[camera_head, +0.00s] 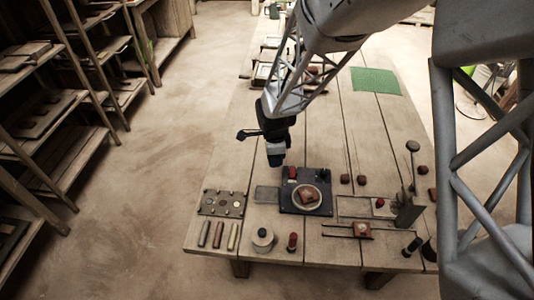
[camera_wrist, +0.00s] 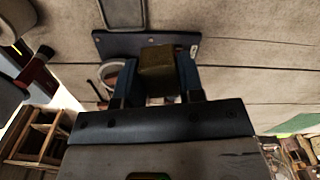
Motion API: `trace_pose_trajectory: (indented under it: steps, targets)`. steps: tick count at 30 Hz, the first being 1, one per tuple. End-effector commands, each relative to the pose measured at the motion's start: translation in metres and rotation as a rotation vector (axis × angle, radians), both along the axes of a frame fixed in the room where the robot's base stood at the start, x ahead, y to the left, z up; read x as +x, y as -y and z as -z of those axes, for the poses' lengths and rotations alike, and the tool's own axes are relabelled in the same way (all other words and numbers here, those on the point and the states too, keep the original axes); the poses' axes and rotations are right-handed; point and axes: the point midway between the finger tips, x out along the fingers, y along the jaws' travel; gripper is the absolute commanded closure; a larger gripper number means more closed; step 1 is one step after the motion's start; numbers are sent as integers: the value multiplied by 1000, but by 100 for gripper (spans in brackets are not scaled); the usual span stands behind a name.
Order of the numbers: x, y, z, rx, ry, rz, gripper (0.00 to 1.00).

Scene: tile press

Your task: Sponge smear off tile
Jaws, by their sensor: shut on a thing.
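In the head view my gripper (camera_head: 275,159) points down over the table, left of and behind the dark board (camera_head: 288,207). In the wrist view its two blue fingers are shut on a yellowish-brown block, the sponge (camera_wrist: 157,58). I cannot make out the sponge in the head view. A reddish-brown tile (camera_head: 307,196) sits on a pale round plate (camera_head: 314,209) on the dark board. The board (camera_wrist: 112,40) also shows behind the sponge in the wrist view. The smear is too small to tell.
A grey plate (camera_head: 267,194) lies left of the board. A tray with round pieces (camera_head: 222,203) is farther left. A lever press (camera_head: 409,204) stands at the right. Small pots and stamps line the front edge. A green mat (camera_head: 375,81) lies at the back.

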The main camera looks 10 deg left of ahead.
Motion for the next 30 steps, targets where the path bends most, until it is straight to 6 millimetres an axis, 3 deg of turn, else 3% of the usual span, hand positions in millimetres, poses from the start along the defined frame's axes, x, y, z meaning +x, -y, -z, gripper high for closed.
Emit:
trace_pose_trajectory:
  steps: [15, 21, 30]
  targets:
    - [-62, 69, -21, 0, 0, -448, 84]
    - [-76, 81, -24, 0, 0, -544, 84]
    - [-79, 85, -25, 0, 0, -573, 84]
